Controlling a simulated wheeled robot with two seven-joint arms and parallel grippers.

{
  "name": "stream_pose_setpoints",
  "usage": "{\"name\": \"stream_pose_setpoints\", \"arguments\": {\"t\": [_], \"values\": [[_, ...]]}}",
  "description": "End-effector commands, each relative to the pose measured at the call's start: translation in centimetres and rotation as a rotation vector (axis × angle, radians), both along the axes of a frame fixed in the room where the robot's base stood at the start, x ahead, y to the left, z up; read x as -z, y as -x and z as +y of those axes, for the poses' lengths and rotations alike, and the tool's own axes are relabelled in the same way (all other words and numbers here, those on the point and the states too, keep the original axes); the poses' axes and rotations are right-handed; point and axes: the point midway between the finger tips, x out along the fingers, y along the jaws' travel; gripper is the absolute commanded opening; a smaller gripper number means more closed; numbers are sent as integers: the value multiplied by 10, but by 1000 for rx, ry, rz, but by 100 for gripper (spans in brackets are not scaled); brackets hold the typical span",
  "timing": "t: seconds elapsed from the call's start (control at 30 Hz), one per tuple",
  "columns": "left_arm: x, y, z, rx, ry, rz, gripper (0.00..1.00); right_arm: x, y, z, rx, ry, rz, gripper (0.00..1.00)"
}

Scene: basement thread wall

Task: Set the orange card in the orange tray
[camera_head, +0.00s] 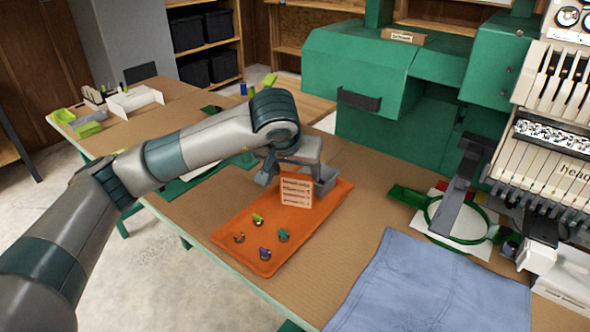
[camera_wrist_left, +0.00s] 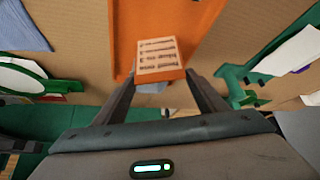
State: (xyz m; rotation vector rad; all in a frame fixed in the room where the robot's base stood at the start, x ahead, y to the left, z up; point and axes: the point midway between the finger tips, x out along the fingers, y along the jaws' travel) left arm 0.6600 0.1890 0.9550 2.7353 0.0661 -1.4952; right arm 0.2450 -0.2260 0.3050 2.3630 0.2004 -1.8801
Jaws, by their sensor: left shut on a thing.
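The orange card (camera_head: 296,190) with lines of printed text stands roughly upright at the far end of the orange tray (camera_head: 232,236). My left gripper (camera_head: 284,172) is shut on the card, which also shows between its fingertips in the left wrist view (camera_wrist_left: 158,57). The tray (camera_wrist_left: 200,14) lies behind the card there. I cannot tell whether the card's lower edge touches the tray. Several small coloured pieces (camera_head: 264,252) lie on the tray's near part. My right gripper is not in view.
Folded blue cloth (camera_head: 425,285) covers the table to the right. A green hoop (camera_head: 460,222) and a large green machine (camera_head: 365,75) stand behind. Bare brown tabletop (camera_head: 345,215) lies between tray and cloth.

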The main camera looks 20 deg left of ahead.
Motion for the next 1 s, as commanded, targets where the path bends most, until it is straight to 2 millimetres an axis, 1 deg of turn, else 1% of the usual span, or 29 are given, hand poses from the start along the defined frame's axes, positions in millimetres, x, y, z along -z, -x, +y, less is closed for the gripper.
{"name": "stream_pose_setpoints", "arguments": {"t": [0.27, 0.3, 0.37, 0.67, 0.87, 0.93, 1.0], "values": [[3, 0, 0, 0, 0, 0, 30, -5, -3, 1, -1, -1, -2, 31], [2, 0, 0, 0, 0, 0, 70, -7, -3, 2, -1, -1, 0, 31], [2, 0, 0, 0, 0, 0, 84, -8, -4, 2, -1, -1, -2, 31], [2, 0, 0, 0, 0, 0, 84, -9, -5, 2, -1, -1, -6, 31], [0, 0, 0, 0, 0, 0, 84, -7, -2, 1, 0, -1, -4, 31], [-2, 0, 0, 0, 0, 0, 84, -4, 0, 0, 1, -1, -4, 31], [-8, 4, -1, 1, 2, -3, 84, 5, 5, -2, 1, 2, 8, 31]]}}
